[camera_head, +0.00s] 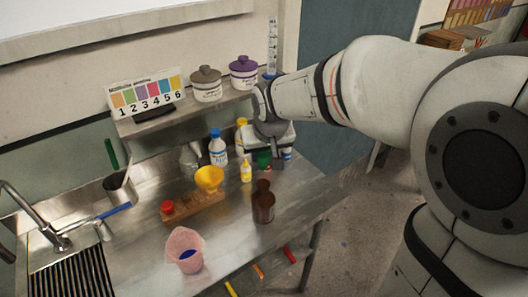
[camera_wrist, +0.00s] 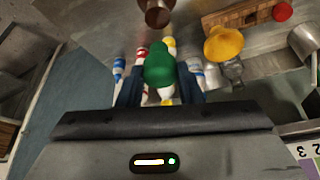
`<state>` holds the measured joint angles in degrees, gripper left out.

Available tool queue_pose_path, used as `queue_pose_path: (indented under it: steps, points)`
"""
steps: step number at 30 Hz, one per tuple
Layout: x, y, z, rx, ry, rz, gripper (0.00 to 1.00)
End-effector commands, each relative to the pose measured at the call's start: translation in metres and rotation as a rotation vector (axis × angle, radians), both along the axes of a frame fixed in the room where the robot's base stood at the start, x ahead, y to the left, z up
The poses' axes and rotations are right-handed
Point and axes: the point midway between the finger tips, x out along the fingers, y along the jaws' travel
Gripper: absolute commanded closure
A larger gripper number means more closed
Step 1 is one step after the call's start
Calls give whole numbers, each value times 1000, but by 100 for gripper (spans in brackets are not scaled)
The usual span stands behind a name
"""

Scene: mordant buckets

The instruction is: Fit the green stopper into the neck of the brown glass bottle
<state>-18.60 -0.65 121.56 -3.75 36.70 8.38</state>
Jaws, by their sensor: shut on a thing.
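The brown glass bottle (camera_head: 263,205) stands upright on the steel counter. Its neck is at the top; in the wrist view the bottle (camera_wrist: 158,14) shows at the top edge, partly cut off. My gripper (camera_head: 268,160) is behind and above the bottle in the head view. It is shut on the green stopper (camera_head: 263,159), which also shows between the two dark fingers in the wrist view (camera_wrist: 159,66). The stopper is apart from the bottle. The stopper's lower end is hidden in the wrist view.
A shelf (camera_head: 180,119) with two lidded jars runs behind. Counter around the brown bottle is clear.

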Motion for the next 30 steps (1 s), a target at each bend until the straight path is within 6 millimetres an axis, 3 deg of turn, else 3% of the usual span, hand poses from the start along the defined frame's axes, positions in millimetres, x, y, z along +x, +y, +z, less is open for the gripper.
queue_pose_path:
  steps: [30]
  points:
    - [0, 0, -64, 0, 0, -1, 89]
